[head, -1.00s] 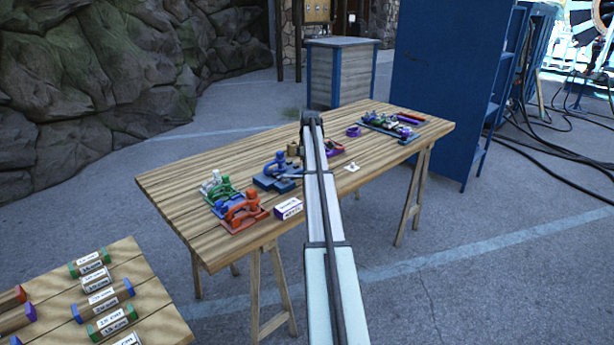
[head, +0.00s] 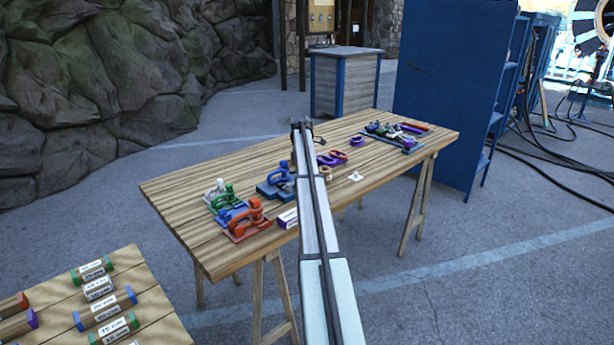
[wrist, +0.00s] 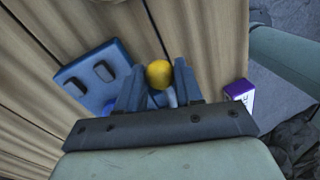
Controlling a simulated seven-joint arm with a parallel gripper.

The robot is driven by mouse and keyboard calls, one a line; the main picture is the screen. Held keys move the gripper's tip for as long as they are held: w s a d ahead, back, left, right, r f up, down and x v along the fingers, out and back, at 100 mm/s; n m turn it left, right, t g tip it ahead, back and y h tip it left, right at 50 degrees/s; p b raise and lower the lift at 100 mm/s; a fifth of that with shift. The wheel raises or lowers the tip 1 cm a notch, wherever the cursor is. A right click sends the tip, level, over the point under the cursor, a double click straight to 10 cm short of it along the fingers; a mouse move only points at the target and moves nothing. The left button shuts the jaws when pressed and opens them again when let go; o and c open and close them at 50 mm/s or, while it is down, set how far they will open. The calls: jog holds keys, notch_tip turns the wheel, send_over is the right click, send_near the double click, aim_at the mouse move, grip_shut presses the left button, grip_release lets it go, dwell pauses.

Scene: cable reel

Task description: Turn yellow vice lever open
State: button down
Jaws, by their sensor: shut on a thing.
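In the wrist view, a yellow round knob (wrist: 158,74), taken to be the lever end, sits between the two fingers of my gripper (wrist: 160,88). The fingers are shut on it. Below the knob a short pale piece shows between the fingers; the rest of the lever is hidden. A blue plate (wrist: 90,75) with two dark pads lies left of the fingers, with a brighter blue part beside it. In the head view, my gripper is at the far end of my arm and too small to read, and no yellow lever can be made out.
In the head view, red (head: 248,217) and green (head: 222,197) clamp-like parts stand at the wooden table's near left. A blue part (head: 278,182) is beside my arm. A purple-and-white box (head: 288,218) is partly behind my arm; it also shows in the wrist view (wrist: 240,92). More parts stand at right.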

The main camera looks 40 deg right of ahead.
jog(key=shift+w+n, duration=0.25)
jog(key=shift+n, duration=0.05)
jog(key=c, duration=0.8)
grip_release()
jog(key=shift+o, duration=0.2)
jog(key=shift+r, duration=0.15)
notch_tip(320, 180, up, 13)
jog(key=w, duration=0.2)
jog(key=shift+w+d+r, duration=0.15)
jog(key=shift+w+d, duration=0.05)
jog(key=shift+w, duration=0.05)
